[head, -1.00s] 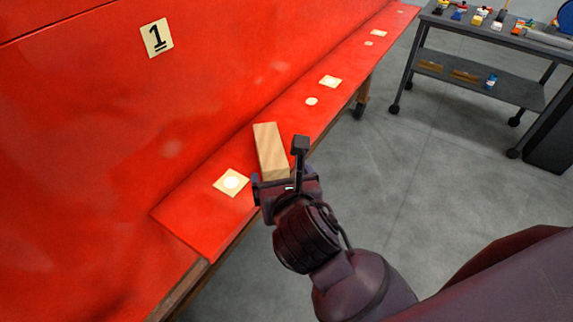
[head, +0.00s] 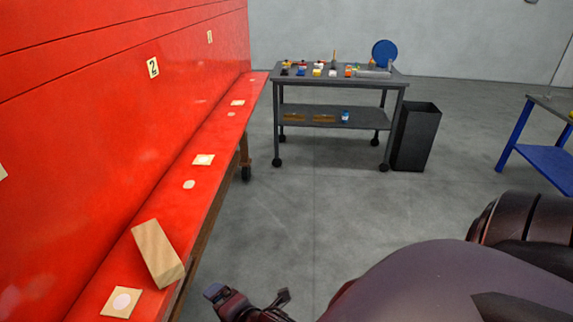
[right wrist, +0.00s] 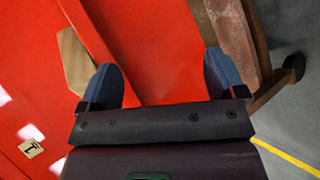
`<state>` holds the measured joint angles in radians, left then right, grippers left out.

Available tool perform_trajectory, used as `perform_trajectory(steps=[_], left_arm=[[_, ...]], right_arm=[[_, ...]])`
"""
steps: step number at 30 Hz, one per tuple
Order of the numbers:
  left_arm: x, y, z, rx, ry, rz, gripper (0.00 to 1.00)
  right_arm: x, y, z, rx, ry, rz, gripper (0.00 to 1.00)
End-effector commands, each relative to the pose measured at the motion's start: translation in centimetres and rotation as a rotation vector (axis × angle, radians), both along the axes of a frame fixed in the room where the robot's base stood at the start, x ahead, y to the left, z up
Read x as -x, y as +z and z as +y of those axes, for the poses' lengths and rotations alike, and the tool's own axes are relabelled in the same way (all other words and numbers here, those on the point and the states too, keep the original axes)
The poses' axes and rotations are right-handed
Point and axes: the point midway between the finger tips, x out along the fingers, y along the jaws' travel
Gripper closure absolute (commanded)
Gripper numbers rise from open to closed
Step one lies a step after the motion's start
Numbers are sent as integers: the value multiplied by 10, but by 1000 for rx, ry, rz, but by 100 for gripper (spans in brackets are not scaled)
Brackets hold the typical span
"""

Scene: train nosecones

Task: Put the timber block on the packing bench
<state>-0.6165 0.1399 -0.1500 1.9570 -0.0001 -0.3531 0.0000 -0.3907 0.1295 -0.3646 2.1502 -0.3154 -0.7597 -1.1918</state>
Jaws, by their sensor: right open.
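The timber block (head: 158,253) is a pale wooden bar lying on the red ledge (head: 205,178), tilted across it near its outer edge. In the right wrist view the block (right wrist: 75,60) shows at upper left, outside the jaws and partly hidden behind the left finger. My right gripper (head: 249,296) is open and empty, right of the block and beyond the ledge's edge; its spread blue fingers show in the right wrist view (right wrist: 162,84). A bench with blue legs (head: 518,132) is partly in view at the far right; I cannot tell if it is the packing bench. My left gripper is not in view.
A grey cart (head: 342,117) with several small items stands at the back, beside a dark bin (head: 416,136). Pale square plates, such as one near the block (head: 108,303), lie on the ledge. Grey floor between ledge, cart and blue-legged bench is open.

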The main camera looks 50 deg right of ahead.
Motion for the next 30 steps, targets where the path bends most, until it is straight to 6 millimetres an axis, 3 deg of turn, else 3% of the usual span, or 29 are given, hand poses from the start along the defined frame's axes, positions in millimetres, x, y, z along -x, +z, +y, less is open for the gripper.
perform_trajectory(steps=[9, 16, 20, 21, 30], left_arm=[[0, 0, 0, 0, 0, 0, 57], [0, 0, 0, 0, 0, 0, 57], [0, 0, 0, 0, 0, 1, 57], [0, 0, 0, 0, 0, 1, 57], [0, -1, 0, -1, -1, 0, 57]], right_arm=[[41, -65, -49, -663, -416, 48, 11], [73, -97, -83, -1065, -696, 42, 11], [83, -104, -94, -1191, -782, 31, 11], [85, -106, -96, -1212, -798, 28, 6], [86, -107, -98, -1240, -816, 26, 6]])
